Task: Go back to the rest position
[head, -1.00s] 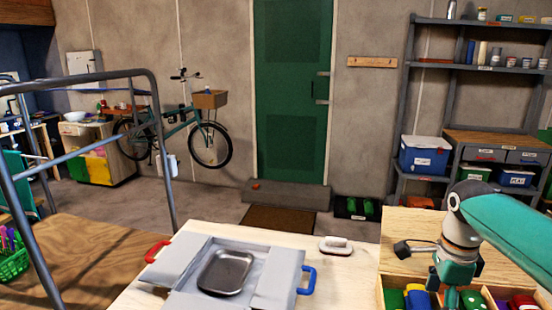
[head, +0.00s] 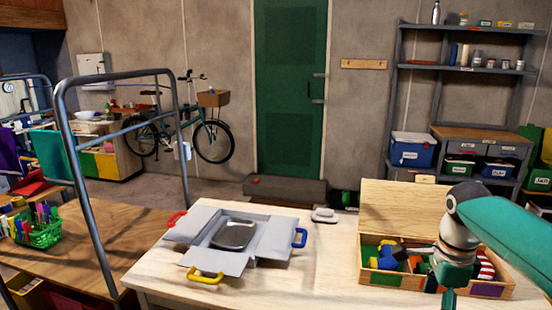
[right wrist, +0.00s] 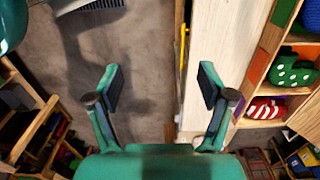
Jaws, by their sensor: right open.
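My right gripper (right wrist: 162,88) is open in the right wrist view, with nothing between its fingers. Bare floor and a pale wooden edge lie beyond the fingers. In the head view my right arm comes in from the right, and the gripper (head: 452,275) overlaps the front of the compartmented wooden box (head: 398,207), partly hiding it. My left gripper is not in view.
A pale worktable (head: 312,285) carries a grey flapped box (head: 273,240) with red, blue and yellow handles, holding a metal tray (head: 234,235). A metal rail (head: 88,215) stands at left, beside a green basket (head: 42,237). Shelving (head: 392,100) stands at the back right.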

